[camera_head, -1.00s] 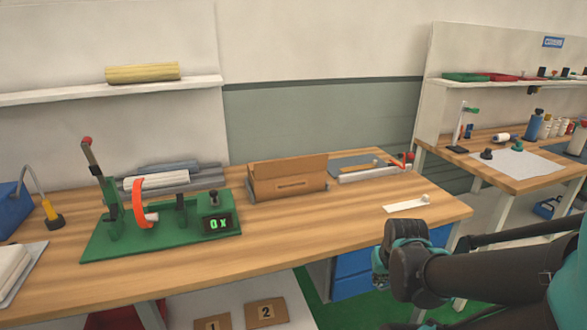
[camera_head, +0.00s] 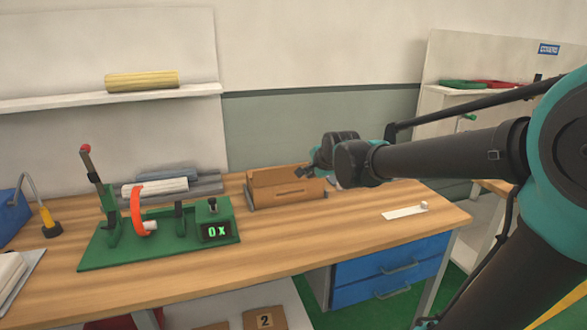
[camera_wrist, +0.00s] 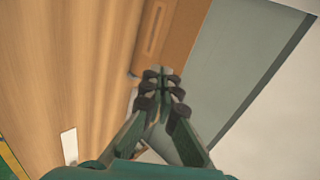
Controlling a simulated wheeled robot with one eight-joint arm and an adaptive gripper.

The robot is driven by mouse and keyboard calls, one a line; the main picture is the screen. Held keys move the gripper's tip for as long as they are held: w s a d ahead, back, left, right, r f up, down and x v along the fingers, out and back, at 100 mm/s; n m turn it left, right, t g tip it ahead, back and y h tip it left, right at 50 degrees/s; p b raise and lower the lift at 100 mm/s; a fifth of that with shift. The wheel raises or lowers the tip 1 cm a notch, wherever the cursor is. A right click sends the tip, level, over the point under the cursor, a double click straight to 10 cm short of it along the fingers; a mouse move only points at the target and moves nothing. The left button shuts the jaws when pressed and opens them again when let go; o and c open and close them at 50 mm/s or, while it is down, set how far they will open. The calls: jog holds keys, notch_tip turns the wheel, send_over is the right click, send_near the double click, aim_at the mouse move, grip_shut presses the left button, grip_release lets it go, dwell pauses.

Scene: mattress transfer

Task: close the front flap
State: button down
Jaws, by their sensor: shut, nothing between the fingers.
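A brown cardboard box (camera_head: 287,190) with a slot in its front face sits at the back of the wooden workbench (camera_head: 290,230). A panel (camera_head: 272,177) stands up along its top, above the slotted face; whether it is the front flap I cannot tell. My gripper (camera_head: 301,171) is shut and empty, at the upper right end of the box. In the head view its tips overlap the box's right end; contact is unclear. In the wrist view the shut fingertips (camera_wrist: 161,82) point toward the near end of the slotted box (camera_wrist: 154,38). The box interior is hidden.
A green fixture (camera_head: 110,250) with a lever, an orange ring and a counter reading "0x" stands left of the box. A white strip (camera_head: 403,212) lies to the right. My arm hides the bench's back right. The bench front before the box is clear.

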jog(key=w+a+r, duration=0.1)
jog(key=a, duration=0.1)
jog(key=m, duration=0.1)
send_near(291, 168)
jog(key=x, duration=0.3)
jog(key=f+x, duration=0.1)
jog(key=x, duration=0.1)
jog(key=shift+s+f, duration=0.15)
jog(key=shift+w+a, duration=0.15)
jog(key=shift+w, duration=0.25)
jog(key=shift+w, duration=0.1)
jog(key=shift+w+a+r+g, duration=0.1)
jog(key=shift+w+r+g, duration=0.1)
jog(key=shift+r+g, duration=0.1)
